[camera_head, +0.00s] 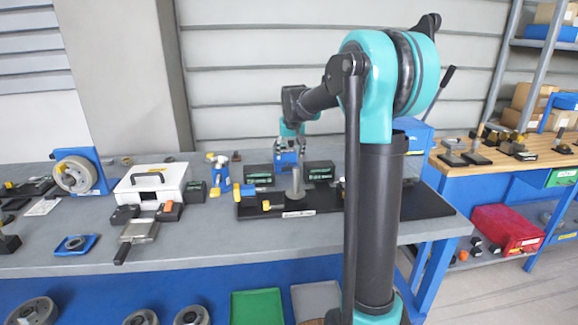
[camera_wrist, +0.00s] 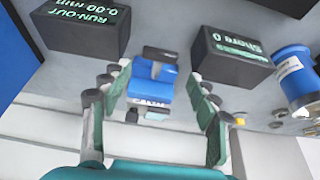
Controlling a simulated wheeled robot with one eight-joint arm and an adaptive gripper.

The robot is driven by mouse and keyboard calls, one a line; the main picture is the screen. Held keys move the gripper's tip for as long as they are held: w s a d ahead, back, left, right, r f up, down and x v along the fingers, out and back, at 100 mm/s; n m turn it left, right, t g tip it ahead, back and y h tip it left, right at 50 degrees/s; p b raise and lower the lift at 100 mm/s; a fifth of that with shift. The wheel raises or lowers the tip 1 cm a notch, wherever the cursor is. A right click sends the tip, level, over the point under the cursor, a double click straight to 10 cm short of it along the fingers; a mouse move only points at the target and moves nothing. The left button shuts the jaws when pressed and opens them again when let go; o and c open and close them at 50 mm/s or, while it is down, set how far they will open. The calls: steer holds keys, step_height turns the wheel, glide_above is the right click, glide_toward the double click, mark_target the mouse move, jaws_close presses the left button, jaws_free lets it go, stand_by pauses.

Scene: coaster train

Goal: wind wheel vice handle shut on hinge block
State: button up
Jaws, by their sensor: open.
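A blue vice-like block (camera_wrist: 152,88) with a white label and small grey parts shows between my fingers in the wrist view. In the head view it shows as a blue patch (camera_head: 287,160) behind the dark bench board, just below my gripper (camera_head: 291,138). My gripper (camera_wrist: 160,95) is open, its green-padded fingers apart on either side of the blue block in the picture. I see nothing held and cannot tell whether the fingers touch the block. I cannot make out the handle or the hinge block for certain.
Two black readout boxes, the run-out one (camera_wrist: 85,25) and the Shore one (camera_wrist: 232,55), flank the blue block. A silver post (camera_head: 296,186) stands on the black board (camera_head: 400,204). A white case (camera_head: 150,182) and a blue wheel stand (camera_head: 98,168) are farther left.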

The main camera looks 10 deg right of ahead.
mark_target(289, 167)
steer(key=x, duration=0.7)
steer(key=shift+c, duration=0.4)
steer(key=c, duration=0.8)
steer(key=shift+d+y, duration=0.2)
steer(key=shift+y, duration=0.5)
steer(key=o, duration=0.9)
steer(key=v, duration=1.2)
